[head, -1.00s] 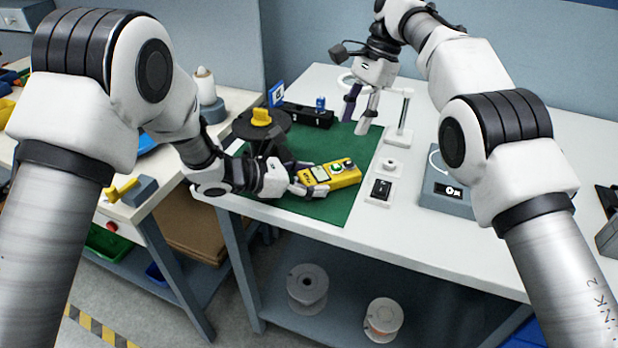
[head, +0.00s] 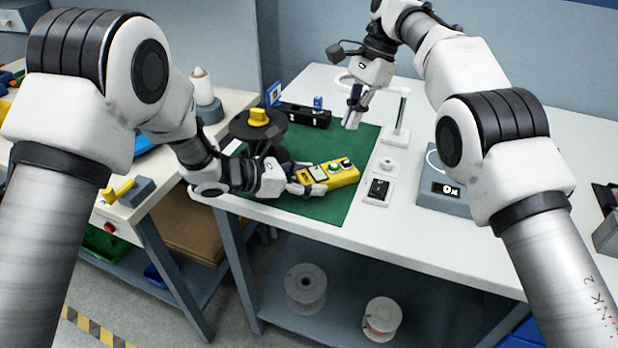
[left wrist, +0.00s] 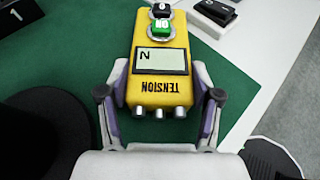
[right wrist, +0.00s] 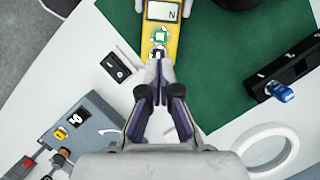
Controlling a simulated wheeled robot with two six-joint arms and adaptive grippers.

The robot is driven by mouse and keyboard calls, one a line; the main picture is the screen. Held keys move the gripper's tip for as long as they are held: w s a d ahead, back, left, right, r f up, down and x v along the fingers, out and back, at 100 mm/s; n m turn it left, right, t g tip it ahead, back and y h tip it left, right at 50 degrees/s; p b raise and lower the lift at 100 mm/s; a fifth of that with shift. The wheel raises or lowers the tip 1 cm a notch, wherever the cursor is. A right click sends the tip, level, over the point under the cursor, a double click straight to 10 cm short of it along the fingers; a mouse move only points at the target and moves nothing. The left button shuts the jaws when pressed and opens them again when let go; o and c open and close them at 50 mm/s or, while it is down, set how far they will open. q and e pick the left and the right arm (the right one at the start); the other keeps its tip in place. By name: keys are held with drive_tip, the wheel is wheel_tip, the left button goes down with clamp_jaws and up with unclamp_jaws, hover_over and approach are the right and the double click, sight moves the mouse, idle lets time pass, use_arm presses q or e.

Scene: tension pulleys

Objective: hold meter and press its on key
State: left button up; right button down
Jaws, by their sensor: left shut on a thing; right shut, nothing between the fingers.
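The yellow tension meter (head: 345,175) is above the green mat near the table's front edge. My left gripper (head: 308,182) is shut on its sides; the left wrist view shows a finger on each side of the meter (left wrist: 160,92). The meter's screen (left wrist: 161,61) shows an N. The green ON key (left wrist: 161,27) lies beyond the screen, with a dark key (left wrist: 161,10) past it. My right gripper (head: 352,124) is shut and empty, higher up and behind the meter. In the right wrist view its fingertips (right wrist: 160,75) appear just short of the keys; contact is not visible.
A black spool with a yellow knob (head: 258,118) stands left of the meter. A black rail (head: 305,116) is at the back. A switch (head: 379,188), a lamp stand (head: 396,136) and a grey display box (head: 445,192) are to the right. Bare green mat (head: 335,207) lies in front.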

sight(337, 166)
idle(0.7)
use_arm(q)
drive_tip(key=shift+f, duration=0.1)
use_arm(e)
drive_tip(key=m+t+y, duration=0.1)
drive_tip(key=m+y, duration=0.1)
drive_tip(key=m, duration=0.4)
drive_tip(key=s+a+r+m+t+y, duration=0.1)
drive_tip(key=m+y, duration=0.1)
drive_tip(key=m, duration=0.4)
drive_tip(key=s+a+r+m+t+y, duration=0.1)
drive_tip(key=m+t, duration=0.1)
drive_tip(key=m, duration=0.4)
drive_tip(key=shift+s+a+m+y, duration=0.15)
drive_tip(key=shift+a+m+y, duration=0.15)
drive_tip(key=shift+y, duration=0.1)
drive_tip(key=shift+f, duration=0.15)
drive_tip(key=shift+f, duration=4.3)
